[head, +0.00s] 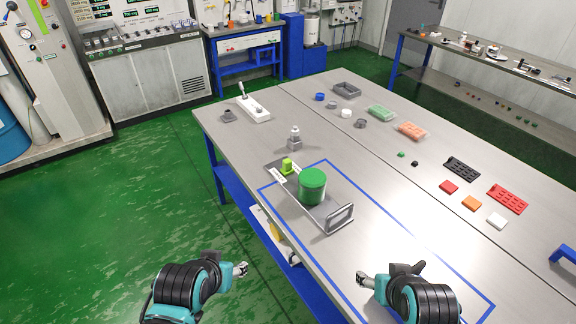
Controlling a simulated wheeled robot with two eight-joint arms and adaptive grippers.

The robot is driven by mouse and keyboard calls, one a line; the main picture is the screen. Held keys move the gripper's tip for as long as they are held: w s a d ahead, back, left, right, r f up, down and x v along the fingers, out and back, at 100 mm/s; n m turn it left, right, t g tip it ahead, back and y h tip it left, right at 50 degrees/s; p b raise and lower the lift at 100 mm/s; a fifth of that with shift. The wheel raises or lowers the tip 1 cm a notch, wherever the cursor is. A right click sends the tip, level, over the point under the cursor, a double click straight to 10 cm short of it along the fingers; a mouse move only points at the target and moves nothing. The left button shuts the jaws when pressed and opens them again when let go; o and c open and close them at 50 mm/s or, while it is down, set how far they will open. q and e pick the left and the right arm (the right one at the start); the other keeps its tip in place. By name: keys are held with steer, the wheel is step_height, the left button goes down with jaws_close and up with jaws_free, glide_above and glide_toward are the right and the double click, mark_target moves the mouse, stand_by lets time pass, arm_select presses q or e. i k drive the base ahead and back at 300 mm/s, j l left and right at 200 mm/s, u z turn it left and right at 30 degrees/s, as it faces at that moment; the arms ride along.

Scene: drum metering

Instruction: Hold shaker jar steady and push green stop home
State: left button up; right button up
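The shaker jar (312,188), a green cylinder with a bright green top, stands upright on a grey plate fixture (322,219) with a raised handle frame at its near end. The lime-green stop (287,167) sits behind and left of the jar on the same fixture, with a visible gap between them. My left gripper (242,270) is off the table's near left edge, apart from everything. My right gripper (362,279) is in front of the fixture, over the near part of the table, touching neither jar nor stop. The fingers are too small to tell open from shut.
Blue tape (399,206) outlines an area around the fixture. A metal piece (295,138) stands behind the stop. Coloured blocks, a black rack (462,169) and a red rack (507,198) lie to the right. The taped area right of the jar is clear.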

mark_target(287, 168)
steer(key=z, duration=0.55)
steer(key=i+j+z, duration=0.15)
steer(key=j+z, duration=0.2)
steer(key=i+j+z, duration=0.1)
steer(key=j+z, duration=0.2)
steer(key=j, duration=0.2)
steer(key=j+z, duration=0.5)
steer(key=j, duration=1.95)
